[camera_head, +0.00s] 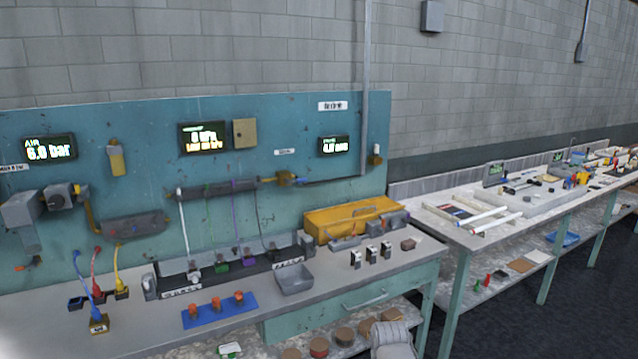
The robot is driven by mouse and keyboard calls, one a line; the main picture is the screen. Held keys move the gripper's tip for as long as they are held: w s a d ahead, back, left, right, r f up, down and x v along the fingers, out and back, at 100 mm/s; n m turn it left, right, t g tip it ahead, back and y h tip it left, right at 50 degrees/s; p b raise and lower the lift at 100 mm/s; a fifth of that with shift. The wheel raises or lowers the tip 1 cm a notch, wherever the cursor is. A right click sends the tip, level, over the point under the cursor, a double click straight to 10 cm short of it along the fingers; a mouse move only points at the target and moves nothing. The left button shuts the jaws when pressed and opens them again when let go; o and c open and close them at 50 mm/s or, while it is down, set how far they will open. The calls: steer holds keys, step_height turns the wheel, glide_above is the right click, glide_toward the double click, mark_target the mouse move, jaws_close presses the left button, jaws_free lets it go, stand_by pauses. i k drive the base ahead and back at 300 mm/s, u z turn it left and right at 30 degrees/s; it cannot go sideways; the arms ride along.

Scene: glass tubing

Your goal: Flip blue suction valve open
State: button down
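I cannot make out for certain which thing is the blue suction valve. A blue upright piece (87,276) stands at the front left of the near bench, beside a red one (97,270) and a yellow one (120,268). They rise from small dark blocks, with a labelled block in front. Small blue parts (583,179) also show far off on the right bench, too small to identify. My gripper is not in view. A pale grey rounded shape (393,340) at the bottom edge may be part of my arm.
A teal panel (340,230) with lit displays stands behind the near bench (345,283). Dark floor (500,335) is open at right.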

mark_target(287, 181)
steer(key=u, duration=0.2)
steer(key=i, duration=0.95)
steer(key=u, duration=0.6)
